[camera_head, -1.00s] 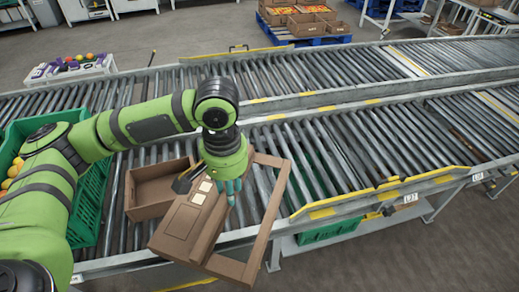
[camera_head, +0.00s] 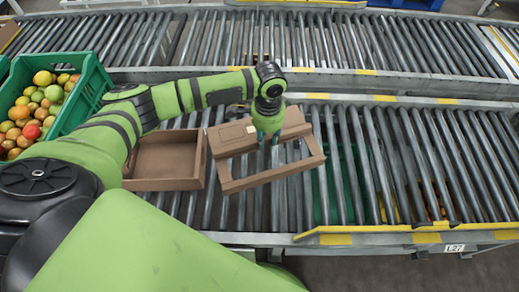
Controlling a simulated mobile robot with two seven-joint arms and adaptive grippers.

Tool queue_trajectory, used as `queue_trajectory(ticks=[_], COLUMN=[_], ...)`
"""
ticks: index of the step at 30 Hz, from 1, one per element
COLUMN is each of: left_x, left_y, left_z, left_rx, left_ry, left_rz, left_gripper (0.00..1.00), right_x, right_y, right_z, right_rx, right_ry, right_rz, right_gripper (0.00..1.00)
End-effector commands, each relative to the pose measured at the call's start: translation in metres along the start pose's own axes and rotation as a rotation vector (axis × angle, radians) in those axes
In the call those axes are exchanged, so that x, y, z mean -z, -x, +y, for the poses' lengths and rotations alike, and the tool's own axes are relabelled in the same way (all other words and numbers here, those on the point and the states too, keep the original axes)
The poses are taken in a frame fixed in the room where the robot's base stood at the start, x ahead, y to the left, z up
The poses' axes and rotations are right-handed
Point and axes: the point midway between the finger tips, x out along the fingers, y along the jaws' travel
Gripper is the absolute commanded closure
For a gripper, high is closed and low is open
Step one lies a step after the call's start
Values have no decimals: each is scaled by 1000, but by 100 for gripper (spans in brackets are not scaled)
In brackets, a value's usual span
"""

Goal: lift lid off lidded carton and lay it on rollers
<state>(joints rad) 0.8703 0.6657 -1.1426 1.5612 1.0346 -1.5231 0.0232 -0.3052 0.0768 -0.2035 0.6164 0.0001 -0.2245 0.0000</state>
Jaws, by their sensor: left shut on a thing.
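The lid (camera_head: 233,137) is a brown cardboard piece with a solid panel at the back and an open frame at the front. It is over the rollers (camera_head: 350,190), just right of the carton, and looks roughly level. I cannot tell whether it touches the rollers. My left gripper (camera_head: 271,140) is shut on the lid's panel from above; its fingertips are mostly hidden. The open brown carton (camera_head: 165,182) sits on the rollers to the left and looks empty, with my arm crossing over its back edge. My right gripper is not in view.
A green crate (camera_head: 95,82) of red, yellow and green tomatoes stands on the left. The rollers right of the lid are clear. A yellow-edged guard rail (camera_head: 400,228) runs along the front right. A second roller line (camera_head: 330,42) lies behind.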

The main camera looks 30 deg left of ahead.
Motion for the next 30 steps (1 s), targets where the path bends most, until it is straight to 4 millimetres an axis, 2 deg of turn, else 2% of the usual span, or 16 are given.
queue_trajectory(ticks=[1,3,7,17,30], left_x=[-4,-7,-13,-16,-16], left_y=[-23,-43,-67,-85,-122], left_z=[-4,-9,-15,-18,-18], left_rx=[-4,-2,0,2,2], left_ry=[-55,-132,-233,-287,-286], left_rz=[-3,-1,1,4,4], left_gripper=[100,100,100,100,100], right_x=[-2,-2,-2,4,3], right_y=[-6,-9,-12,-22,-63], right_z=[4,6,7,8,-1], right_rx=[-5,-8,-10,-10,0], right_ry=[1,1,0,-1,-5], right_rz=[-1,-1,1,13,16], right_gripper=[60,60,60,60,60])
